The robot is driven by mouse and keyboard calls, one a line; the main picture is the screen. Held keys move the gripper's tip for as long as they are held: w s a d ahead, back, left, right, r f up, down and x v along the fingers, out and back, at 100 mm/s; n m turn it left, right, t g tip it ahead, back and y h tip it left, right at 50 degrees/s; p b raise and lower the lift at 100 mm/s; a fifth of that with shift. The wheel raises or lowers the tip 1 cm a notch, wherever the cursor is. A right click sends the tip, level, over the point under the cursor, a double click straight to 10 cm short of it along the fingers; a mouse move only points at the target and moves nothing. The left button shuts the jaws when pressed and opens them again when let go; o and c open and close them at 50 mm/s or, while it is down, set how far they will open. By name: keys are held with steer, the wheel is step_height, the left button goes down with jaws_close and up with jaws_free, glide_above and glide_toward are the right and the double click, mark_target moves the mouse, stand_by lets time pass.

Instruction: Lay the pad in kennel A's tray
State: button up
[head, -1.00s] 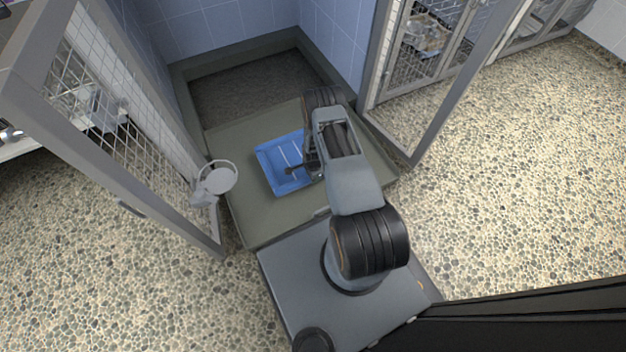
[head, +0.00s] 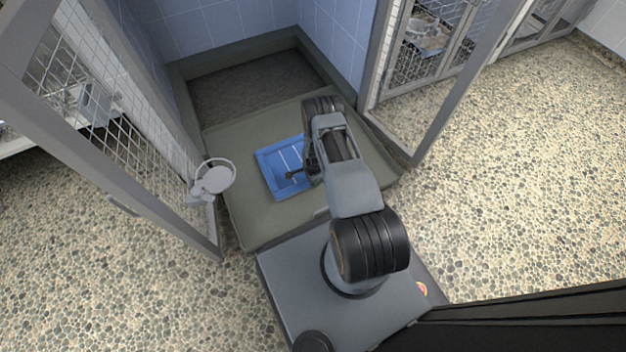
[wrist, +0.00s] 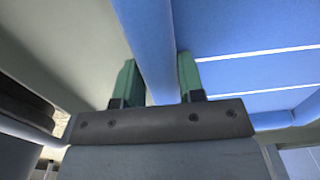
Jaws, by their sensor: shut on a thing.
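The blue pad (head: 277,168) has a raised rounded rim and thin white stripes. It shows over the grey-green tray (head: 265,222) at the kennel's open front, near the tray's middle. I cannot tell whether the pad touches the tray or hangs just above it. My gripper (head: 308,168) is at the pad's right edge, partly hidden by my arm. In the wrist view, the green fingers of my gripper (wrist: 157,80) are on either side of the pad's rim (wrist: 148,50) and shut on it. The pad's right part is hidden in the head view.
The kennel's dark floor (head: 255,88) lies behind the tray, between blue tiled walls. An open mesh door (head: 110,130) with a round bowl (head: 214,178) stands left of the tray. Another open door frame (head: 432,140) stands at right. Pebbled floor is clear on both sides.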

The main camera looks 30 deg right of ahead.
steer(key=o, duration=1)
steer(key=shift+r, duration=0.1)
steer(key=w+a+r+n+t+p, duration=0.1)
steer(key=a+r+n+p, duration=0.2)
steer(key=r, duration=1.7)
steer(key=a+r+n+p, duration=0.1)
steer(key=r+n+p, duration=0.35)
steer(key=r, duration=1.65)
steer(key=s+a+r+n, duration=0.3)
steer(key=s+r+n, duration=0.2)
steer(key=s+r, duration=0.3)
steer(key=s+a+r+n+t, duration=0.1)
steer(key=s+a+r+n, duration=0.2)
steer(key=s+r, duration=0.6)
steer(key=shift+s+r+n+t+b, duration=0.15)
steer(key=shift+s+n+t+b, duration=0.25)
steer(key=shift+n, duration=0.85)
